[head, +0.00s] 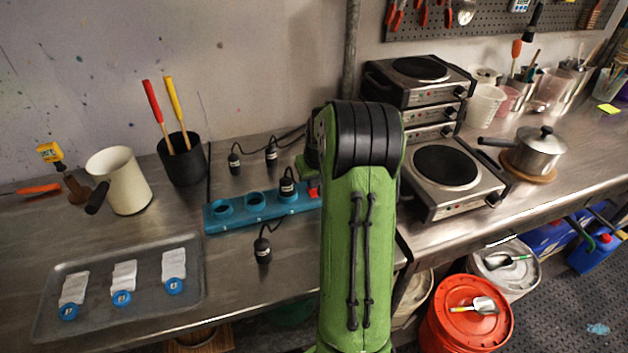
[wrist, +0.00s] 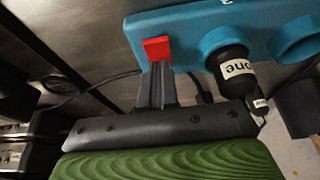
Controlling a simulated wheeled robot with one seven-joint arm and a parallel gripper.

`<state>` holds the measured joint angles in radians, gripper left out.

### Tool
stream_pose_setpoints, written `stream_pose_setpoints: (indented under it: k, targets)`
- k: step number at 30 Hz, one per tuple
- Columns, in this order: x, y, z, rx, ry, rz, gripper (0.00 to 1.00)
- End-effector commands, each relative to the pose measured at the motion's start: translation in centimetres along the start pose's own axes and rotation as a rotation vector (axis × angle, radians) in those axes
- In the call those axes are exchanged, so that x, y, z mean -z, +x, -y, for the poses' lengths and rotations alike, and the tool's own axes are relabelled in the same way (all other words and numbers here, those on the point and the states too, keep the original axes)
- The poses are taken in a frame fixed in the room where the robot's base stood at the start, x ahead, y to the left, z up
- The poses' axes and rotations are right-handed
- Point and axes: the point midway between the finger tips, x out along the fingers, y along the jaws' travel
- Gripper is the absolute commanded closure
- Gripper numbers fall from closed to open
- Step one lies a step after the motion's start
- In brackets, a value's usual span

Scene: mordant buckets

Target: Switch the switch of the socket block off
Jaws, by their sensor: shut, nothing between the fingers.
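The blue socket block (head: 262,208) lies on the steel bench in the head view, with a row of round sockets. A black plug (head: 287,186) sits in the socket nearest its right end. The red switch (head: 313,191) is at the right end, partly beside my green arm. In the wrist view the red switch (wrist: 157,48) stands on the blue block (wrist: 190,42), just beyond the tips of my gripper (wrist: 157,70). The fingers are shut and hold nothing. I cannot tell whether the tips touch the switch. My arm hides the gripper in the head view.
Loose black plugs (head: 262,250) lie in front of and behind the block with their cords. A grey tray (head: 190,318) is at the front left. A cream pitcher (head: 120,182) and black pot (head: 183,160) stand behind it. Hot plates (head: 450,180) stand right of my arm.

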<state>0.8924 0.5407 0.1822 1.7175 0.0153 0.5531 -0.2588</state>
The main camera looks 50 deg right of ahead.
Motion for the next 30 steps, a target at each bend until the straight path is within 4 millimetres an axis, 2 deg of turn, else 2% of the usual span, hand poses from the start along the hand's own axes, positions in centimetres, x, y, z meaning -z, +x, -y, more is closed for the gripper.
stream_pose_setpoints:
  k: [16, 25, 28, 30]
  targets:
    - [-2.1, 0.0, 0.1, 0.005, 0.003, 0.023, 1.00]
    - [-2.2, -0.2, 0.0, 0.005, 0.005, 0.025, 1.00]
    - [-1.8, -1.1, 0.2, 0.005, 0.003, 0.023, 1.00]
    - [-1.1, -2.4, 0.6, 0.005, 0.002, 0.019, 1.00]
